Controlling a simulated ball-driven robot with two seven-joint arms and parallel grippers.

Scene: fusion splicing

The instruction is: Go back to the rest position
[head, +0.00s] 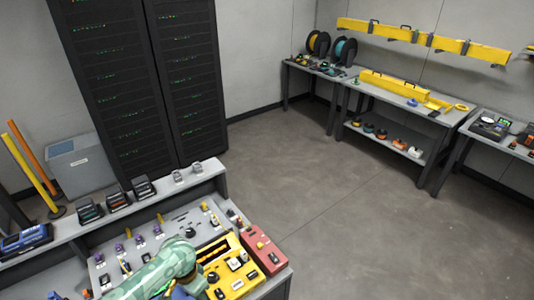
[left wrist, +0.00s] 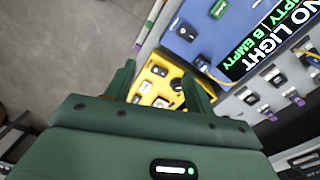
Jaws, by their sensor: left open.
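My left arm (head: 165,270) comes in at the bottom of the head view, over the workbench. In the left wrist view my left gripper (left wrist: 160,85) has its two dark green fingers spread apart, with nothing held between them. Behind the fingers is a yellow tray (left wrist: 150,78) with small dark and pale parts in it. The yellow tray (head: 240,284) also shows in the head view, just right of my left arm. My right gripper is in neither view.
A red box (head: 262,250) stands at the bench's right end. A blue panel (left wrist: 195,50) with a NO LIGHT sign (left wrist: 265,45) shows in the wrist view. Black server racks (head: 140,80) rise behind the bench. Open floor (head: 330,190) lies between it and the side tables (head: 400,105).

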